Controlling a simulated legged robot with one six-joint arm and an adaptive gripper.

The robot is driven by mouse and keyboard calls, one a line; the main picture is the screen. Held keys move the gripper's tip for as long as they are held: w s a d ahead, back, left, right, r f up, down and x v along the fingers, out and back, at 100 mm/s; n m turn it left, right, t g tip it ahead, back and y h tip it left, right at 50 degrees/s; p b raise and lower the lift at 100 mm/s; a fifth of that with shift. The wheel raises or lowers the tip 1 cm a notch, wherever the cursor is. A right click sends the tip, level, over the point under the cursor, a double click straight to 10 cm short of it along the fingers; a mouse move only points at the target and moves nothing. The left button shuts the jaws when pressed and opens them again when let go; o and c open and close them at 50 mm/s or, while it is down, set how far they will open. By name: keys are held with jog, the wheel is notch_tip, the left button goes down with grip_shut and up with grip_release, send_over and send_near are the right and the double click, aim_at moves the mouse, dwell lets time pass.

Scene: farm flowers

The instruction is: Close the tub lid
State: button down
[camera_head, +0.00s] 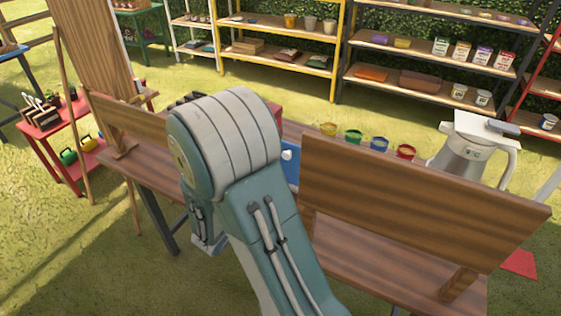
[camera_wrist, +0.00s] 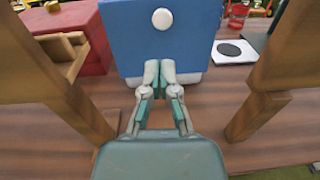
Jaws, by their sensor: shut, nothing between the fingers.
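A blue panel with a round white knob (camera_wrist: 162,19), which looks like the tub lid (camera_wrist: 118,36), stands raised in the wrist view. A small part of the blue panel (camera_head: 292,175) also shows in the head view beside my arm. White parts show at its lower edge; the rest of the tub is hidden. My gripper (camera_wrist: 159,68) is shut and empty, its fingertips in front of the panel's lower middle, below the knob. I cannot tell whether they touch it. My arm hides the gripper in the head view.
Two upright wooden boards (camera_head: 420,205) (camera_head: 130,125) stand along the table's near side, with a gap between them. A red box (camera_wrist: 75,35) is left of the panel. Paint pots (camera_head: 353,137) and a metal can (camera_head: 465,160) stand to the right.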

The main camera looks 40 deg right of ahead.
send_over(288, 166)
jog(key=v, duration=0.4)
jog(key=shift+a+f, duration=0.2)
jog(key=shift+r, duration=0.1)
